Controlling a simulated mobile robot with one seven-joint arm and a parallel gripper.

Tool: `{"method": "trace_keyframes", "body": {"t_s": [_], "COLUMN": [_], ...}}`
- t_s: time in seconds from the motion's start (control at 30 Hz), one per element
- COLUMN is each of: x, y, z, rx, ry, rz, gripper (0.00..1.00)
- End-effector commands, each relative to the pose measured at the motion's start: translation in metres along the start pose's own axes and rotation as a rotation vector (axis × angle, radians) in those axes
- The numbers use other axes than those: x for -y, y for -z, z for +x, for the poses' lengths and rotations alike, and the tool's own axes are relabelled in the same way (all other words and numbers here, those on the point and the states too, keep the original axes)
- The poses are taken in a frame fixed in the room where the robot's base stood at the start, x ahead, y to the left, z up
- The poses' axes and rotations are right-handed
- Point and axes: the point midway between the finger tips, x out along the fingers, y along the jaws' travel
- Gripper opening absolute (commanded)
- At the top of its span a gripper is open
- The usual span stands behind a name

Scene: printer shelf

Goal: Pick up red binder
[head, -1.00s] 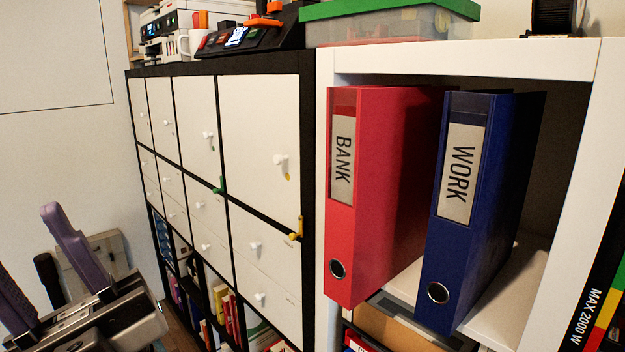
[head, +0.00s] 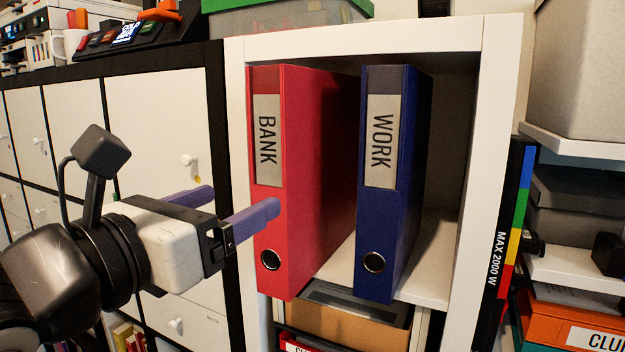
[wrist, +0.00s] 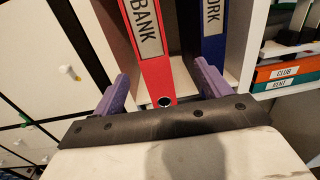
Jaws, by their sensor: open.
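The red binder (head: 315,170), labelled BANK, stands upright at the left side of the white shelf compartment, its spine facing out. It also shows in the wrist view (wrist: 157,75), between the finger lines. My gripper (head: 243,203) is open and empty, in front of the binder's lower spine in the head view. Its two purple fingers also show in the wrist view (wrist: 163,82), one on each side of the red spine. I cannot tell whether they reach past the spine's front face; no contact is visible.
A blue binder (head: 385,180), labelled WORK, stands upright to the right of the red one, with a gap between them. The white shelf frame (head: 237,110) is close on the left. A black cabinet with white doors (head: 150,130) stands further left.

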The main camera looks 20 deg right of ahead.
Motion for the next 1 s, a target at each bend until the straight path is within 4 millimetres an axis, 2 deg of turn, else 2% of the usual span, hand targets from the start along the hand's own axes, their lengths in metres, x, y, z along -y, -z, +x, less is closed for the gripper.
{"method": "trace_keyframes", "body": {"t_s": [0.1, 0.5, 0.77, 1.0], "x": [-0.011, -0.015, -0.015, -0.017], "y": [0.007, 0.008, 0.007, 0.008], "z": [0.011, 0.082, 0.102, 0.136], "rx": [-0.037, -0.037, -0.037, -0.037], "ry": [-0.054, -0.054, -0.055, -0.054], "rz": [0.015, 0.015, 0.016, 0.015], "gripper": [0.76, 0.76, 0.76, 0.76]}}
